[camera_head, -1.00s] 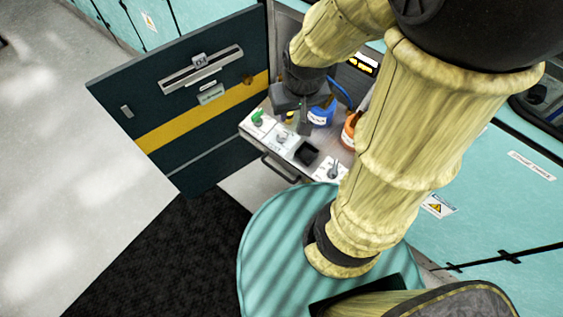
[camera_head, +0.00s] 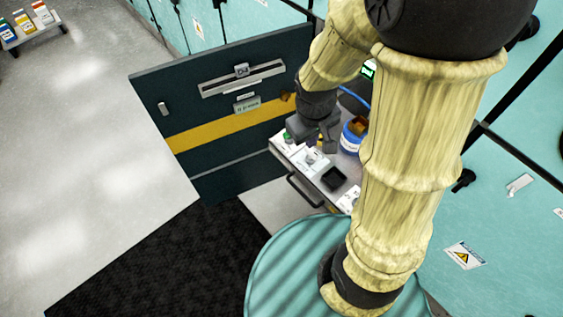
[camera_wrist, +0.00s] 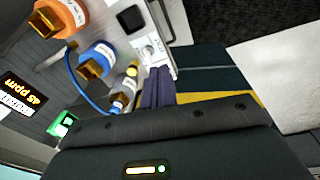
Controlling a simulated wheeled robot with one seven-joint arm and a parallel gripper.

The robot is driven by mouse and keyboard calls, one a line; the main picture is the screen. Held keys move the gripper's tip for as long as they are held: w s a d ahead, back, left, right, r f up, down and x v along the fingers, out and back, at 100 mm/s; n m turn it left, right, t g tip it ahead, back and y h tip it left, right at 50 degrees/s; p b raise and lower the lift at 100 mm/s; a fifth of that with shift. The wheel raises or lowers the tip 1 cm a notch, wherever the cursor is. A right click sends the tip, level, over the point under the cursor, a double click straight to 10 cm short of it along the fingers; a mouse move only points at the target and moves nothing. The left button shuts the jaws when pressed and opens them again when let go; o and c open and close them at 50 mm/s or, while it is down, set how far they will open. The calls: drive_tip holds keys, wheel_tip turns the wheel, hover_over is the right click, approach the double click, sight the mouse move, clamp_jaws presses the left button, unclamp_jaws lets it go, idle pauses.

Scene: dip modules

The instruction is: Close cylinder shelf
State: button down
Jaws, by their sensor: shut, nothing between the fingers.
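The cylinder shelf (camera_head: 345,196) is pulled out of the teal cabinet, with a dark bar handle (camera_head: 302,191) on its front edge. A blue cylinder (camera_head: 350,140) stands at its back; it also shows in the wrist view (camera_wrist: 98,58). An orange cylinder (camera_wrist: 62,16) and a grey one with a yellow band (camera_wrist: 124,86) stand beside it in the wrist view. My gripper (camera_head: 326,148) is shut and empty over the left end of the shelf. Its fingers show in the wrist view (camera_wrist: 155,90) near the shelf's front edge; contact is unclear. My arm hides the shelf's right part.
A dark cabinet door with a yellow stripe (camera_head: 222,125) stands open left of the shelf. A black mat (camera_head: 150,265) lies on the floor in front. Light floor (camera_head: 80,170) is clear at left. A small rack with bottles (camera_head: 30,28) stands far left.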

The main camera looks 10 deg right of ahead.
drive_tip(key=w+a+f+n+t+h+b, duration=0.2)
drive_tip(key=a+f+n+b, duration=0.3)
drive_tip(key=a+f+n, duration=0.3)
drive_tip(key=w+a+f+n+t+h+b, duration=0.2)
drive_tip(key=w+a+f+n+h+b, duration=0.2)
drive_tip(key=a+f+n, duration=0.5)
wheel_tip(320, 180, down, 5)
drive_tip(key=w+n+h, duration=0.1)
drive_tip(key=n, duration=0.2)
drive_tip(key=shift+w+b, duration=0.15)
drive_tip(key=shift+b, duration=0.2)
approach(282, 154)
drive_tip(key=x, duration=0.5)
drive_tip(key=shift+f+b, duration=0.4)
drive_tip(key=shift+f, duration=0.2)
drive_tip(key=shift+d, duration=0.3)
drive_tip(key=shift+w+d, duration=0.1)
drive_tip(key=shift+w, duration=0.05)
